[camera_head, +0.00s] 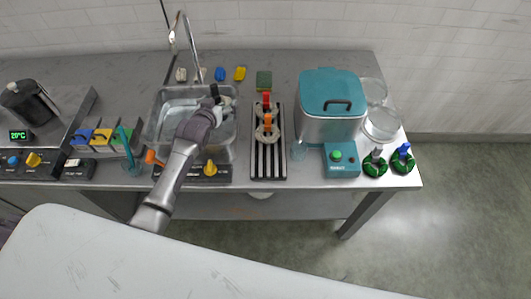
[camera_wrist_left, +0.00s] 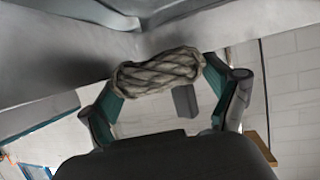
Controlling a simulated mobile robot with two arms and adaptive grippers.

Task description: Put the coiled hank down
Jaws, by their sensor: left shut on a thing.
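The coiled hank (camera_wrist_left: 160,72) is a grey-beige twisted bundle held across the fingertips of my left gripper (camera_wrist_left: 160,80) in the left wrist view. Grey metal surfaces lie close beyond it there; I cannot tell whether it touches them. In the head view my left gripper (camera_head: 222,108) is over the right part of the metal sink (camera_head: 154,128), with a small pale part of the hank (camera_head: 228,101) showing beside it. The arm hides part of the basin. My right gripper is not in view.
A dark slotted rack (camera_head: 268,165) right of the sink carries pale coils with a red clip (camera_head: 266,99) and an orange clip (camera_head: 267,122). A teal-lidded pot (camera_head: 331,92) stands further right. The faucet (camera_head: 186,38) rises behind the sink.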

